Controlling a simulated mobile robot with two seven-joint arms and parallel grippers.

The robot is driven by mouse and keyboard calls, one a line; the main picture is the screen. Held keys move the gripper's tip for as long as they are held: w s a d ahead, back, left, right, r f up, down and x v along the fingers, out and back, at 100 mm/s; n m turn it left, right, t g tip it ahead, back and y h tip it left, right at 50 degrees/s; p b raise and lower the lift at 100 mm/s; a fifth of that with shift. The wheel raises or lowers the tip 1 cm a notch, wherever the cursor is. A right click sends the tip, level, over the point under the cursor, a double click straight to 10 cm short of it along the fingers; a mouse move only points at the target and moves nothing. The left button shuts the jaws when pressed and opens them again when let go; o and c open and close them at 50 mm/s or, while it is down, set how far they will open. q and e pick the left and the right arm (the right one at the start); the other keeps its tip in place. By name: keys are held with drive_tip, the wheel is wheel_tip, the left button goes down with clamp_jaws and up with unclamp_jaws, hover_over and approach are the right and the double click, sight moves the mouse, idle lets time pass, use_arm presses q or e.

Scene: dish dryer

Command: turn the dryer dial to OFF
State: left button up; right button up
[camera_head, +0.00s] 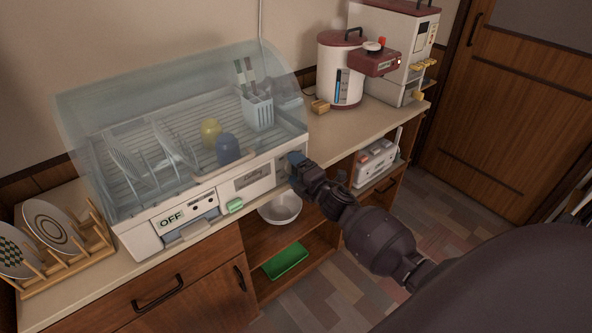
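The dish dryer (130,232) stands on the counter with a clear cover over its rack. Its front has a panel marked OFF (171,218) at the left, a green part (235,206) in the middle and a labelled plate (253,177) to the right. My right gripper (295,164) is at the right end of the dryer's front. It covers that spot, and I cannot make out the dial; it may be hidden behind the gripper. Whether the gripper touches the dryer or is open or shut cannot be told. My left gripper is not in view.
Plates, a yellow cup (211,131), a blue cup (228,149) and a utensil holder (258,111) are inside the dryer. A wooden plate rack (66,284) stands left. A white bowl (280,208) and green tray (286,261) sit below. A rice dispenser (395,60) stands at back right.

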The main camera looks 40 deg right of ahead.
drive_tip(key=shift+s, duration=0.1)
drive_tip(key=s, duration=1)
drive_tip(key=shift+s+d+p, duration=0.3)
drive_tip(key=shift+s+d, duration=0.05)
drive_tip(key=shift+d, duration=0.1)
drive_tip(key=s+a+f+m+g+h, duration=0.1)
drive_tip(key=s+a+f+m+g, duration=0.2)
drive_tip(key=s+m, duration=0.6)
drive_tip(key=s+a+f+m+g, duration=0.3)
drive_tip(key=s+a+f+m, duration=0.5)
drive_tip(key=s, duration=0.3)
drive_tip(key=shift+s+f+m+g+h, duration=0.3)
drive_tip(key=shift+m+g+h, duration=0.1)
drive_tip(key=shift+m, duration=0.1)
